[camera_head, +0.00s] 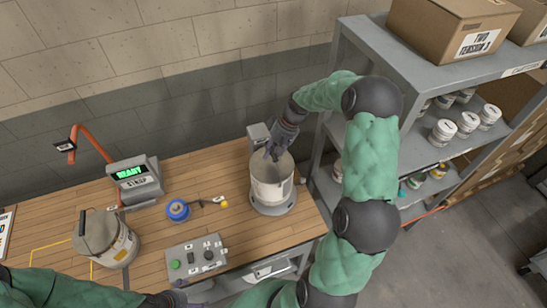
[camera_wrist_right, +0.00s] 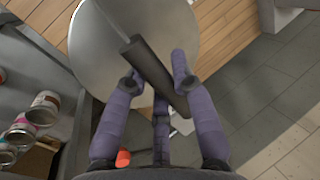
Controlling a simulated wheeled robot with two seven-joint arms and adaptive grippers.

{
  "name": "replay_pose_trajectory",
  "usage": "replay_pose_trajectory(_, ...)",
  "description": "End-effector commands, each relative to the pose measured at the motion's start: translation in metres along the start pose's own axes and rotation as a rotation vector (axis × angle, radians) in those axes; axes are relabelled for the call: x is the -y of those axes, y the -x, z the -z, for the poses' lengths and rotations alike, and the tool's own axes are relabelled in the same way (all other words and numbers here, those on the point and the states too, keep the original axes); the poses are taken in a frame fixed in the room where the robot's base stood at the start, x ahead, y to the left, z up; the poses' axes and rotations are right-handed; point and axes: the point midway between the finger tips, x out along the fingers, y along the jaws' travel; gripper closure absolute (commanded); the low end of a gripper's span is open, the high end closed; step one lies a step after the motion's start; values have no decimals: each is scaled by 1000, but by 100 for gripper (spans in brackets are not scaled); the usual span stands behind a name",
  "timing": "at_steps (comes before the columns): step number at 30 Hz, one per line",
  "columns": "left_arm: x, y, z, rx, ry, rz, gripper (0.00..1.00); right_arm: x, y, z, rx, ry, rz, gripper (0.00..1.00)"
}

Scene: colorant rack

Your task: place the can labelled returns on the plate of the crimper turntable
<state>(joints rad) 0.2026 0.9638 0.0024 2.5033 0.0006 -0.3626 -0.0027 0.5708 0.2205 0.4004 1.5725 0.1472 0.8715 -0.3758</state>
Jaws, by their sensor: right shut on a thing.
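A pale metal can (camera_head: 270,188) with a grey lid stands upright on or just above the round grey plate of the turntable (camera_head: 274,208) at the bench's right end; I cannot tell if it touches. Its label is not readable. My right gripper (camera_head: 273,151) is over the can's top. In the right wrist view my right gripper (camera_wrist_right: 158,82) is shut on the can's dark handle bar (camera_wrist_right: 152,68), with the round lid (camera_wrist_right: 125,30) beyond it. My left gripper (camera_head: 188,302) is at the bottom edge, partly cut off, its fingers unclear.
A second can (camera_head: 122,245) with a handle stands at the bench's left. A display reading READY (camera_head: 133,178), a blue roll (camera_head: 178,210) and a grey control box (camera_head: 196,256) lie between. A grey shelf rack (camera_head: 440,55) with small jars stands close on the right.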

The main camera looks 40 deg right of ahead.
Motion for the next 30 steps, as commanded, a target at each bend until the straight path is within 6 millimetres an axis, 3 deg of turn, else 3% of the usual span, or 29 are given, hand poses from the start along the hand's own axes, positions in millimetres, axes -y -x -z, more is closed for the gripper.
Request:
replay_pose_trajectory(9,-4,11,0,0,0,0,0,-20,-29,2,0,-1,0,100)
replay_pose_trajectory(21,-2,6,0,0,0,0,0,-22,-36,2,-1,0,0,100)
replay_pose_trajectory(22,-2,6,0,0,0,0,0,-22,-36,2,0,0,0,69)
replay_pose_trajectory(24,-2,7,0,0,0,0,0,-22,-35,2,1,0,0,51)
replay_pose_trajectory(30,-2,7,0,0,0,0,0,-22,-35,2,1,0,0,51)
